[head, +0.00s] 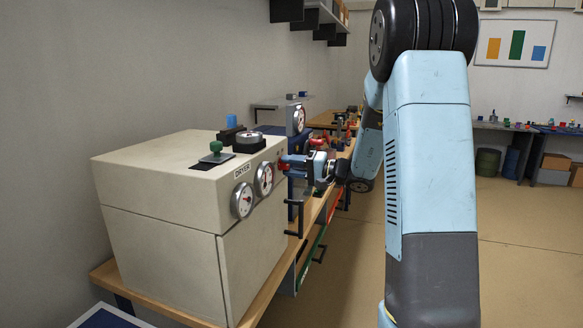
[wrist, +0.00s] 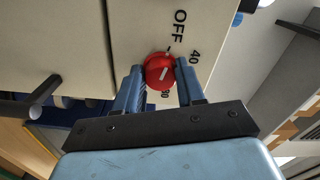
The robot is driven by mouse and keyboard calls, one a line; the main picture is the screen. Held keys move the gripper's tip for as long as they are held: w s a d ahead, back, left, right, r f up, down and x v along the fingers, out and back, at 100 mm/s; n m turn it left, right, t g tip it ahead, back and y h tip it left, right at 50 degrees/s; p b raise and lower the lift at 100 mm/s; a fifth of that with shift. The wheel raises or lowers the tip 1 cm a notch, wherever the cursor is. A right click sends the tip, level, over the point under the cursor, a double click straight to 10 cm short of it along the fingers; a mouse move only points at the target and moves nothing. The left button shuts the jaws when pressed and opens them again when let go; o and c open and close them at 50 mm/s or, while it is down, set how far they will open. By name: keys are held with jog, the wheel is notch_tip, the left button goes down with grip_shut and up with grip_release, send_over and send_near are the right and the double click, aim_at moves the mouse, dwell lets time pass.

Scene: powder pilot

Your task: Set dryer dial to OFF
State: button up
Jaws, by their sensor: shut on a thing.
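The dryer (head: 160,235) is a beige box on the wooden bench, with a "DRYER" label and two round gauges on its front. Its red dial (wrist: 160,72) has a short, slanted white line; which end of the line is the pointer is unclear. OFF (wrist: 180,26) is printed above the dial, 40 to its right, and another number below it is partly hidden. My gripper (wrist: 160,86) has one blue finger on each side of the dial and is shut on it. In the head view my gripper (head: 291,165) is at the dryer's right front edge, mostly small and partly hidden.
A green knob (head: 216,147) and a dark round fitting (head: 249,142) stand on the dryer's top. Black handles (head: 295,218) stick out along the bench front beyond the dryer. The floor (head: 520,250) to the right is clear.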

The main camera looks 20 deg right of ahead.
jog(key=shift+f, duration=0.25)
dwell(0.3)
jog(key=o, duration=1)
jog(key=shift+r, duration=0.1)
jog(key=v, duration=1.3)
jog(key=shift+s+d, duration=0.2)
jog(key=shift+d, duration=0.15)
